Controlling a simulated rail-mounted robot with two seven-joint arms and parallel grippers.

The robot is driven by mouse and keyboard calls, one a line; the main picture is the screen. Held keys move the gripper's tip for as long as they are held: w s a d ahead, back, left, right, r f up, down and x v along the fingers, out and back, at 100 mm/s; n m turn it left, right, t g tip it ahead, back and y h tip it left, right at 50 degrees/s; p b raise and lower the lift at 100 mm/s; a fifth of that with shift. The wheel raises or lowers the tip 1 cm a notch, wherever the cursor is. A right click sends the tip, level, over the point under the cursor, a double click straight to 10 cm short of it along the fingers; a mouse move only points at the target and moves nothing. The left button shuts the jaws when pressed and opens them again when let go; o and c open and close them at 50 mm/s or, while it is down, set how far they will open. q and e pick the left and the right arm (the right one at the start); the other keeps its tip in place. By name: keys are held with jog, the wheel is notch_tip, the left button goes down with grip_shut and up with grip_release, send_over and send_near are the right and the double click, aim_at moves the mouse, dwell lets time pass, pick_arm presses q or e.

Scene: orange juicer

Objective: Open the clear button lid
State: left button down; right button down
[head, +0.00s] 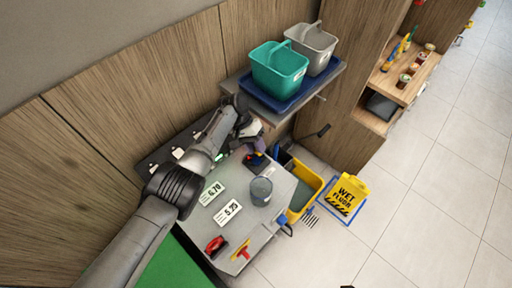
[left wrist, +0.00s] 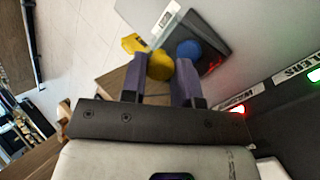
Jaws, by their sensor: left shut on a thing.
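My left gripper (head: 254,150) is at the far edge of the grey counter, over a small dark button box. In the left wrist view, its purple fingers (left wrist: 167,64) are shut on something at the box. A see-through panel, which looks like the clear button lid (left wrist: 145,18), rises tilted by the fingertips. A round yellow button (left wrist: 160,66) shows between the fingers, and a blue button (left wrist: 188,49) sits just right of it. The exact contact between fingers and lid is hard to see. My right gripper is not in view.
The grey counter holds price cards (head: 227,212), a grey cup (head: 261,191) and a red-handled tool (head: 216,245). A shelf above carries a teal basket (head: 279,72) and a grey basket (head: 313,45). A yellow bin (head: 304,194) and a wet-floor sign (head: 347,196) stand to the right.

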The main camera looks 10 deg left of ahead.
pick_arm(q)
jog(key=c, duration=0.8)
grip_release()
jog(key=shift+c, duration=0.2)
jog(key=b+v, duration=0.5)
jog(key=v, duration=0.9)
